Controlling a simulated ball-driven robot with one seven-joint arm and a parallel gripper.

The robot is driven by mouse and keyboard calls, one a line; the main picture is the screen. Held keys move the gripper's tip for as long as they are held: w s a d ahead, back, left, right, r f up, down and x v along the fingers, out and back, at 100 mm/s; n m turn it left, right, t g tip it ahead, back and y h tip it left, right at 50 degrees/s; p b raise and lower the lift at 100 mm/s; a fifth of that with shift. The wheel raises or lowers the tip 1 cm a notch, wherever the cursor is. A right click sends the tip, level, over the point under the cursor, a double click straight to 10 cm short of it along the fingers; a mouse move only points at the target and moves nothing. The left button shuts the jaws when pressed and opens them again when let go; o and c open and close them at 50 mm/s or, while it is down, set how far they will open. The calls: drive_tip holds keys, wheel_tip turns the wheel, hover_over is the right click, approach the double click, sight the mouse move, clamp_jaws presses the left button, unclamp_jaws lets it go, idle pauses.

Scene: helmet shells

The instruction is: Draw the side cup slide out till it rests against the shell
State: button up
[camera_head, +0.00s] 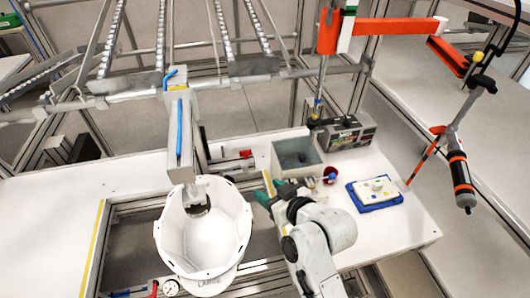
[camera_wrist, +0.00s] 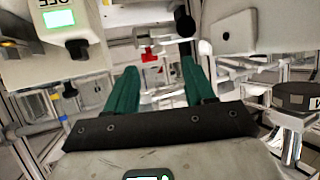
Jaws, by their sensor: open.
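The white helmet shell (camera_head: 176,238) sits open side up in the frame, left of centre in the head view. A grey upright head with a blue handle (camera_head: 180,128) stands behind it, and a dark round pad (camera_head: 198,210) shows inside the shell. My gripper (camera_head: 268,192) is just right of the shell, apart from it. In the wrist view its green fingers (camera_wrist: 160,70) are spread with nothing between them. I cannot clearly pick out the side cup slide in either view.
A tool (camera_head: 458,168) hangs from an orange arm at right. A dial gauge (camera_head: 170,287) is at the front.

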sight(246, 166)
drive_tip(key=shift+t, duration=0.3)
drive_tip(key=shift+w+r+p+x, duration=0.25)
drive_tip(key=shift+r+x, duration=0.1)
drive_tip(key=shift+x, duration=1.65)
drive_tip(key=shift+w+r+p+x, duration=0.1)
drive_tip(key=shift+r+p+x, duration=0.2)
drive_tip(key=shift+x, duration=1.7)
drive_tip(key=shift+w+r+p+x, duration=0.2)
drive_tip(key=shift+r+x, duration=0.15)
drive_tip(key=shift+x, duration=1.65)
drive_tip(key=shift+c, duration=0.2)
clamp_jaws()
